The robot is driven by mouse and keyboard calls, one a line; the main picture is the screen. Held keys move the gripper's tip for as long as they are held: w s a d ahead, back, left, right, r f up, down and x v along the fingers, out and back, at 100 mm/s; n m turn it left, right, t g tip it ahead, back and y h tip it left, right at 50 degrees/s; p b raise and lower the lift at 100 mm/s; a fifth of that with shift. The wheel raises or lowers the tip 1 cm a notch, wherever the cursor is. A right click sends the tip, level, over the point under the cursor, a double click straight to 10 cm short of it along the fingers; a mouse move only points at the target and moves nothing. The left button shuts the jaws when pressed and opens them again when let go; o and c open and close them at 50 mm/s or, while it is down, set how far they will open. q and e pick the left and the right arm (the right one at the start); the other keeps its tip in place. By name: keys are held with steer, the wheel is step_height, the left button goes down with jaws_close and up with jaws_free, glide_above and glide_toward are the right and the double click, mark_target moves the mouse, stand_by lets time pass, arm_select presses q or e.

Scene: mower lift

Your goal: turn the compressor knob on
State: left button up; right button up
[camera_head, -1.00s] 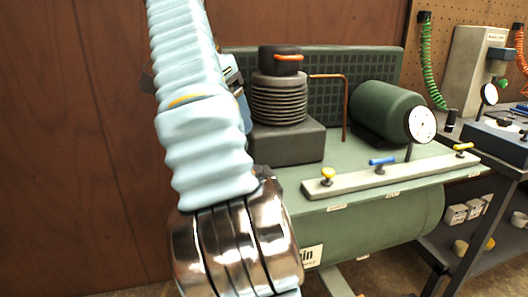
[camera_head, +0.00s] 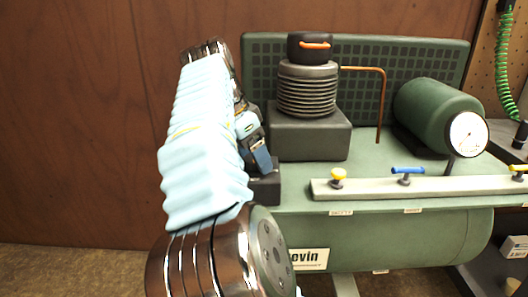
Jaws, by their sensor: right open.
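The green compressor (camera_head: 400,240) stands right of centre. A black round knob-like cap (camera_head: 310,57) with an orange bar (camera_head: 317,45) sits on top of its finned cylinder (camera_head: 308,95). A pale rail (camera_head: 460,187) along the front carries a yellow-handled valve (camera_head: 338,174), a blue-handled valve (camera_head: 407,170) and another yellow one (camera_head: 518,168). Labels under them are too small to read. My right gripper (camera_head: 262,168) is open, beside the left end of the compressor, partly hidden by my sleeved arm. It appears empty; whether it touches the compressor cannot be told. My left gripper is not in view.
A dark grille panel (camera_head: 420,60) is behind. The brown wall and floor at the left are clear.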

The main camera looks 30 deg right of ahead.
steer(key=c, duration=1)
